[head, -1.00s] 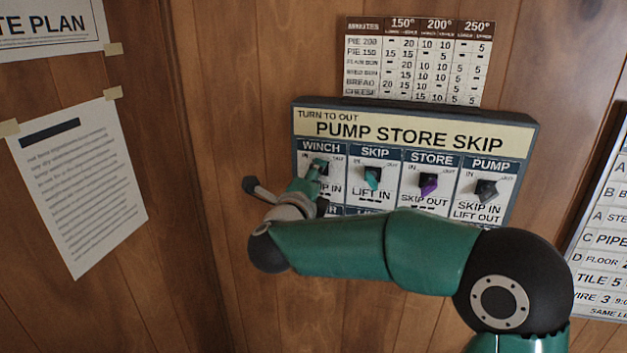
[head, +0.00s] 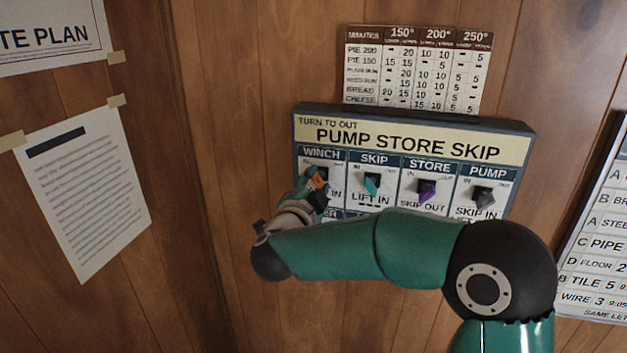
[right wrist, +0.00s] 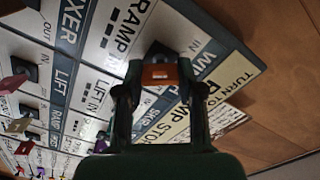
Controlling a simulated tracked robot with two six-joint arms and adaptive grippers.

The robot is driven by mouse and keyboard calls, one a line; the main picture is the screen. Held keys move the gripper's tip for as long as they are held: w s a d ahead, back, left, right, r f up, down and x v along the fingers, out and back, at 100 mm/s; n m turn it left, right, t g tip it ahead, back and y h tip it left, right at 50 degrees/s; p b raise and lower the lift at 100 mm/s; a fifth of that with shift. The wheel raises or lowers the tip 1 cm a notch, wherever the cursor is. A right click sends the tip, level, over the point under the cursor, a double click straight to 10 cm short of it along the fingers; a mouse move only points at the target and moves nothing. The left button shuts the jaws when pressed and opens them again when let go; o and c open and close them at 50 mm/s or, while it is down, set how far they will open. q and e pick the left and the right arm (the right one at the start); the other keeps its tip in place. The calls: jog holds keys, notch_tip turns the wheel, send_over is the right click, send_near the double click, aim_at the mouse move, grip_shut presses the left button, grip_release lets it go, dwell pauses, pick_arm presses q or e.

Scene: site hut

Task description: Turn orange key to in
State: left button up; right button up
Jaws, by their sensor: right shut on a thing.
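The orange key (head: 317,181) sits in the WINCH switch at the left end of the top row on the PUMP STORE SKIP panel (head: 415,143). My right gripper (head: 316,191) is shut on it. In the right wrist view, the orange key (right wrist: 160,73) shows between the two dark fingertips. The gripper and fingers cover much of the WINCH plate and its marks, so I cannot tell exactly which mark the key points at. My left gripper is not in view.
A teal key (head: 371,184), a purple key (head: 427,188) and a grey key (head: 484,196) stand close to the right in the same row. My right arm hides the lower panel.

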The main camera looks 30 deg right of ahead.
jog(key=shift+f+n, duration=0.15)
jog(key=shift+n, duration=0.55)
jog(key=o, duration=1.1)
jog(key=shift+w+d+f, duration=0.1)
jog(key=shift+w, duration=0.05)
jog(key=shift+o, duration=0.2)
jog(key=v, duration=1.2)
